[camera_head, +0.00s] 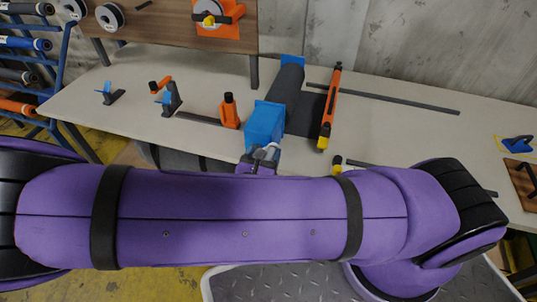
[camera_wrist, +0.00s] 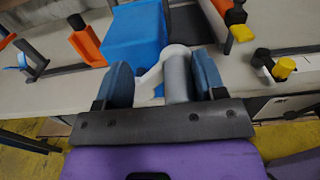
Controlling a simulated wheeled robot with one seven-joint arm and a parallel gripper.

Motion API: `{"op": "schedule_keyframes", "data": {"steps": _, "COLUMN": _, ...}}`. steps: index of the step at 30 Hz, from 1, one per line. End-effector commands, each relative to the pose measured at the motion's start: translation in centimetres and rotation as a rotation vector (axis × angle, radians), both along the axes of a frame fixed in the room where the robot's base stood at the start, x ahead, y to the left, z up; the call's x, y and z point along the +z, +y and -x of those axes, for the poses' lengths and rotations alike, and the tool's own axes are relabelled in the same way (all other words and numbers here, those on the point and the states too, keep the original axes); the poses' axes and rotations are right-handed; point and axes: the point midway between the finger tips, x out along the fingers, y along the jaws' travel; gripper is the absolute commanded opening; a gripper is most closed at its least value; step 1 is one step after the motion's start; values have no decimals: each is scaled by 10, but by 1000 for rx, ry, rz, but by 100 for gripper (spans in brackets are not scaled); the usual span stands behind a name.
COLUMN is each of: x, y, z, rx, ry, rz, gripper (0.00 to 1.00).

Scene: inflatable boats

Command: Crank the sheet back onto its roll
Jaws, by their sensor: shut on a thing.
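A dark roll (camera_head: 287,84) lies on the bench between two blue end blocks. The front block (camera_head: 263,127) is larger; it also shows in the wrist view (camera_wrist: 134,36). A short dark sheet (camera_head: 307,114) lies flat to the right of the roll, reaching an orange and black bar (camera_head: 330,108). A grey crank handle (camera_wrist: 178,76) on a white arm (camera_wrist: 153,74) sticks out from the front block towards me. My gripper (camera_wrist: 163,80) has its blue-padded fingers around the handle and is shut on it. In the head view, my purple arm hides most of the gripper.
Orange and black tools (camera_head: 229,111) and small blue-handled tools (camera_head: 109,93) stand left of the roll. A dark strip (camera_head: 390,98) lies behind at right. A yellow-tipped piece (camera_head: 337,161) sits near the front edge. A wooden board (camera_head: 150,25) with spools stands behind.

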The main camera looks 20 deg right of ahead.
Motion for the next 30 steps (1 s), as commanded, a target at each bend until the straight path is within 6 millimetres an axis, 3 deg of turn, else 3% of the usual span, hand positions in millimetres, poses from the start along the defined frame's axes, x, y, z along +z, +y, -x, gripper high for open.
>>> {"op": "schedule_keyframes", "data": {"steps": 10, "x": 7, "y": 10, "z": -6, "rx": 7, "ry": 2, "rz": -7, "gripper": 35}}
{"op": "schedule_keyframes", "data": {"steps": 13, "x": 9, "y": 13, "z": -10, "rx": 6, "ry": 1, "rz": -6, "gripper": 19}}
{"op": "schedule_keyframes", "data": {"steps": 30, "x": 17, "y": 34, "z": -31, "rx": 3, "ry": 0, "rz": -3, "gripper": 20}}
